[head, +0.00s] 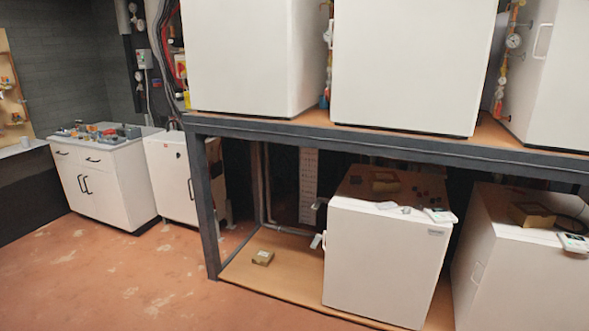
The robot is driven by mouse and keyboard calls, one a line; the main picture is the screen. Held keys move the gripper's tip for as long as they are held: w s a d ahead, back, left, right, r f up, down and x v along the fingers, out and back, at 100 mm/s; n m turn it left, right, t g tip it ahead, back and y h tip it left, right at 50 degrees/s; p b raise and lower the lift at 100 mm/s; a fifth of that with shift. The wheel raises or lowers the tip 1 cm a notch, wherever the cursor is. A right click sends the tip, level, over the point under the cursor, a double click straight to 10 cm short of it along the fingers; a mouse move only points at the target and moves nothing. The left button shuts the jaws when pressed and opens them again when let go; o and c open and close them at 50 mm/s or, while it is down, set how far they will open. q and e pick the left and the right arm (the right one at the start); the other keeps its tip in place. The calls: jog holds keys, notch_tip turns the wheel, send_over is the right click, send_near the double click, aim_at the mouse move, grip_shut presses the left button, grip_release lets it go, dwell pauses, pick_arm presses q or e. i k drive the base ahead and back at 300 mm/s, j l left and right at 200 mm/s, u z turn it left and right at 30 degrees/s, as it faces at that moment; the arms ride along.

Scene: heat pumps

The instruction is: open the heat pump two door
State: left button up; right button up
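Several large white box-shaped units stand on a two-level rack. On the upper shelf are a left unit (240,55), a middle unit (410,65) and a right unit (562,85) with a handle (542,41). I cannot read which one is heat pump two. Neither of my grippers is in view.
The dark rack frame (203,205) has a post at its left. A small box (263,257) lies on the lower wooden board (240,275). A white cabinet (103,185) with cluttered top stands at the left wall. The reddish floor (120,280) in front is clear.

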aim_at(415, 65)
jog(key=i+j+u, duration=0.1)
jog(key=i, duration=0.35)
jog(key=i+j, duration=0.3)
jog(key=i, duration=0.15)
jog(key=i+j+u, duration=0.15)
jog(key=i, duration=0.3)
jog(key=i+j, duration=0.15)
jog(key=i, duration=0.3)
jog(key=j+u, duration=0.05)
